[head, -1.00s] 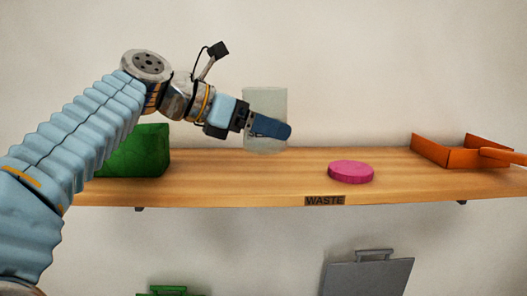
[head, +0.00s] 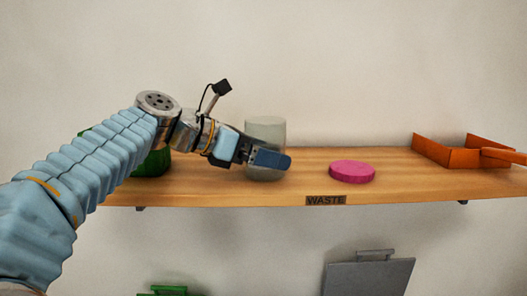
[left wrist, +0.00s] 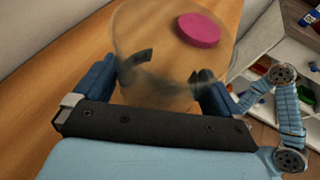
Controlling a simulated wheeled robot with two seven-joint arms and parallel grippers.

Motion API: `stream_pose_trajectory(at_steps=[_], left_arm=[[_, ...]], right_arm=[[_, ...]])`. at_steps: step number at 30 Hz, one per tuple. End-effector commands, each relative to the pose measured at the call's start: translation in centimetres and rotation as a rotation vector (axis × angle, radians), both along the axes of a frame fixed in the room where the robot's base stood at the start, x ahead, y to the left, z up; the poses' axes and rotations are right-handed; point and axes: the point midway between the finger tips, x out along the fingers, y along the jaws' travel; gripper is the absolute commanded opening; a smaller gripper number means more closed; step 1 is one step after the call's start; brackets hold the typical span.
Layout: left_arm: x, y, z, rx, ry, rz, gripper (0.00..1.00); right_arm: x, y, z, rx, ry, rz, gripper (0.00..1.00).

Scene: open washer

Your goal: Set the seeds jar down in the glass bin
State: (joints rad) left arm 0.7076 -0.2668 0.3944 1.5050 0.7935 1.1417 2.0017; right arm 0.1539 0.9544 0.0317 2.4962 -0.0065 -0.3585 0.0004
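A clear, pale jar (head: 265,132), the only jar in view, is upright at the wooden shelf in the head view. Its lower part is behind my left gripper (head: 270,160), whose finger lies across it. In the left wrist view the jar (left wrist: 165,45) lies between the two fingers of my left gripper (left wrist: 160,85), which is closed around it. I cannot tell whether its base touches the shelf. No label reads glass. A green bin (head: 153,163) stands on the shelf, partly behind my left arm. My right gripper is not seen.
The shelf (head: 300,185) carries a pink disc (head: 352,171) right of the jar and an orange open tray (head: 445,152) at the far right. A WASTE label (head: 325,200) is on its front edge. Below are a grey lid (head: 368,278) and a green handle (head: 165,290).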

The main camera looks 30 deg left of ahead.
Motion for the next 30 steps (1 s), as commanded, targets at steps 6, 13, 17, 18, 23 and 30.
stream_pose_trajectory(at_steps=[6, 13, 17, 18, 23, 30], left_arm=[[0.0, 0.0, 0.1, 0.0, 0.0, 0.0, 1.0], [-1.6, 1.2, 1.2, 0.001, -0.003, 0.002, 1.0], [-3.9, 2.8, 2.4, 0.001, -0.003, 0.001, 1.0], [-4.6, 3.3, 2.8, 0.0, -0.003, 0.001, 1.0], [-7.2, 5.1, 4.0, 0.0, -0.002, 0.001, 1.0], [-9.0, 6.4, 4.9, 0.001, -0.001, 0.0, 1.0]], right_arm=[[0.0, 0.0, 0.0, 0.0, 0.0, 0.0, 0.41], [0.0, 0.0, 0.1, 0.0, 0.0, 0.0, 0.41], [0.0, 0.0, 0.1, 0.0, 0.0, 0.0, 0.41], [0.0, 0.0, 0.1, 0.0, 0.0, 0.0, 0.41], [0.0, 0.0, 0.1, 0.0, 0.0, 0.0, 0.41], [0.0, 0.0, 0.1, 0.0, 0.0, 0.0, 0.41]])
